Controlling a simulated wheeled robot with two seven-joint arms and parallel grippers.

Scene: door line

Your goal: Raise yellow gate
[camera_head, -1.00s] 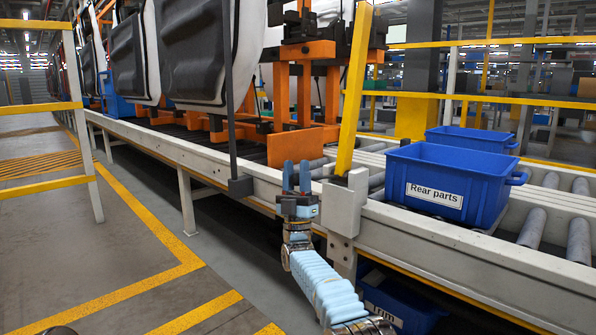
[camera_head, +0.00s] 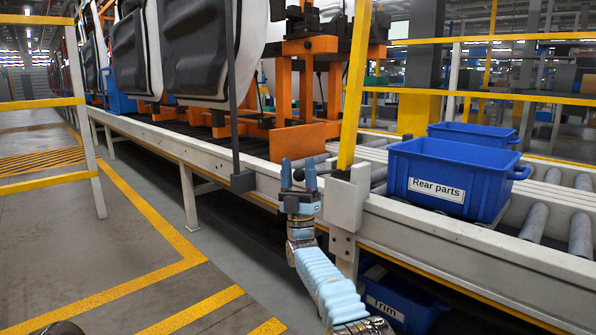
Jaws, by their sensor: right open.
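The yellow gate (camera_head: 354,85) is a flat yellow bar standing nearly upright, leaning slightly right toward its top. Its lower end sits in a pale post (camera_head: 344,205) at the conveyor's near side, and its top runs out of the picture. My right gripper (camera_head: 298,174) is just left of the post, its two blue fingers pointing up and apart. Nothing shows between them, and the gripper looks clear of the bar. My left gripper is not in view.
The conveyor (camera_head: 420,232) carries a blue "Rear parts" bin (camera_head: 450,180), with another blue bin (camera_head: 473,135) behind it. A blue "Trim" bin (camera_head: 395,300) is below. Orange fixtures (camera_head: 305,95) and car door panels stand left. Yellow railing (camera_head: 45,104) edges the aisle; its floor is clear.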

